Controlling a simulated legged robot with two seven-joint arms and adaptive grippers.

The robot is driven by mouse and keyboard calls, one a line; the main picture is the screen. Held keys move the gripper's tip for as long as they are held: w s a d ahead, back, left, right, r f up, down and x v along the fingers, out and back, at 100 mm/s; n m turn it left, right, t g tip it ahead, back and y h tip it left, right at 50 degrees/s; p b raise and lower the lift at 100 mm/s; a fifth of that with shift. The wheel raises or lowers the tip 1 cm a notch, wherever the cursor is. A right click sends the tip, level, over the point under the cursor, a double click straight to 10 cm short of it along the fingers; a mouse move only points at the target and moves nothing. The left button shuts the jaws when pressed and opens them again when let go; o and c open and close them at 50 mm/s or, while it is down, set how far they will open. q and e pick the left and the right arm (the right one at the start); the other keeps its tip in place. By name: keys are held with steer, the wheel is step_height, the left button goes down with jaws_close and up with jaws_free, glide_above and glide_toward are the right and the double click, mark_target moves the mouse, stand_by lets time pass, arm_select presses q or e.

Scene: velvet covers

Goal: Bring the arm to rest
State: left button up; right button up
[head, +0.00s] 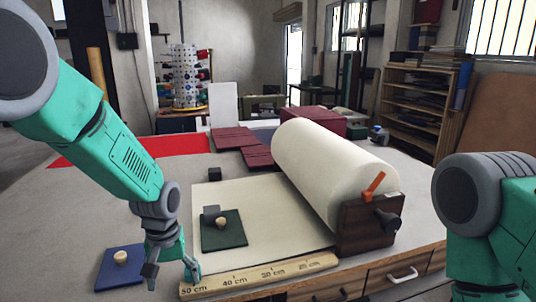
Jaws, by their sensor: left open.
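My left arm comes in from the left, and its gripper (172,272) points down near the front left of the table. It is open, with nothing visible between its fingers. It is just left of the wooden ruler's 50 cm end and right of a blue square cover with a round knob (107,277). My right arm shows at the right edge; its gripper is out of view.
A dark green square (235,238) with a knob lies on a cream sheet (285,222) drawn from a large white roll (330,165). A wooden ruler (262,274) lies along the front edge. Dark red covers (235,138) lie behind. The grey tabletop at left (75,205) is clear.

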arm_select(q)
steer(key=s+a+f+m+b, duration=0.1)
steer(key=s+a+f+b, duration=0.1)
steer(key=s+f, duration=0.65)
steer(key=s+a+f+b, duration=0.25)
steer(key=s+f, duration=0.35)
steer(key=f, duration=0.5)
steer(key=s+a+f+m+b, duration=0.1)
steer(key=s+f, duration=0.3)
steer(key=s, duration=0.5)
steer(key=s+a+f+m+b, duration=0.1)
steer(key=s+f+b, duration=0.2)
steer(key=s, duration=0.7)
steer(key=shift+a+f+t+b, duration=0.2)
steer(key=shift+f+t+b, duration=0.15)
steer(key=shift+f, duration=0.35)
steer(key=shift+a, duration=0.1)
